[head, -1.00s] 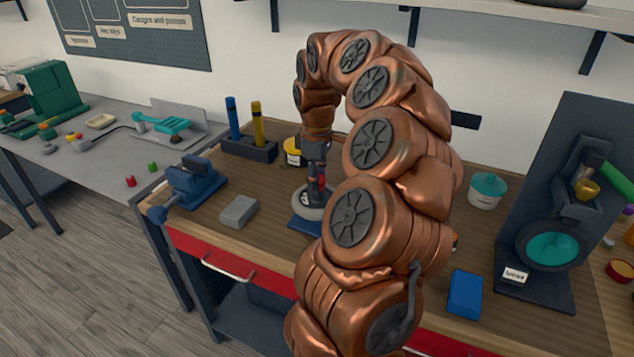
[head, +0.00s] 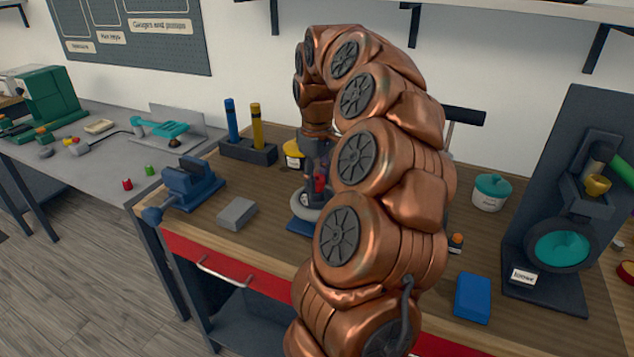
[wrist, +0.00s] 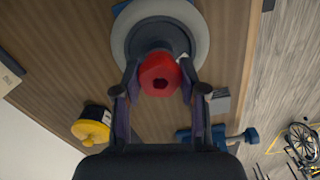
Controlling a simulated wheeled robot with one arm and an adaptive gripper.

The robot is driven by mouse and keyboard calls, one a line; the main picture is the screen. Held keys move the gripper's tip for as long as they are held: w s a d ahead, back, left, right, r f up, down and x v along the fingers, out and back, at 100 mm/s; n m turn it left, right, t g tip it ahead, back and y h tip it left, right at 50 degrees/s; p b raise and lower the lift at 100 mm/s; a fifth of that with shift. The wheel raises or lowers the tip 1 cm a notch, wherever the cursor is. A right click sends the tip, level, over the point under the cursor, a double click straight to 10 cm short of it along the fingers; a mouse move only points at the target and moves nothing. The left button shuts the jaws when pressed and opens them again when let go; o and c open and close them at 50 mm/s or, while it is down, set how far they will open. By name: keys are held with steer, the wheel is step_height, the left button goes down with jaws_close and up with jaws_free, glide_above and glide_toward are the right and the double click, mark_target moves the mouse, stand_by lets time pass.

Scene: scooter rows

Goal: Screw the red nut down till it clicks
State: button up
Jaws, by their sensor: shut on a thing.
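The red nut (wrist: 160,74) sits over the dark hub of a grey wheel-like disc (wrist: 202,42) in the wrist view. My gripper (wrist: 158,80) is shut on the nut, with one finger on each side of it. A dark hole shows in the middle of the nut. In the head view my gripper (head: 319,182) points down over the disc (head: 300,205), with a bit of red between its fingers. The disc rests on a blue base (head: 299,227) on the wooden bench. My arm hides part of the disc. The thread under the nut is hidden.
A blue vise (head: 190,186) and a grey block (head: 237,214) stand to the left. A teal-lidded tub (head: 491,192), blue block (head: 472,297) and dark stand (head: 550,180) are to the right.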

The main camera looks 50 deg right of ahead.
steer(key=shift+m+b, duration=3.1)
steer(key=shift+b, duration=0.05)
steer(key=shift+d+m+b, duration=0.1)
steer(key=shift+m+b, duration=1.4)
steer(key=shift+m, duration=0.1)
steer(key=shift+r+m, duration=0.1)
steer(key=shift+m, duration=0.3)
steer(key=o, duration=1.2)
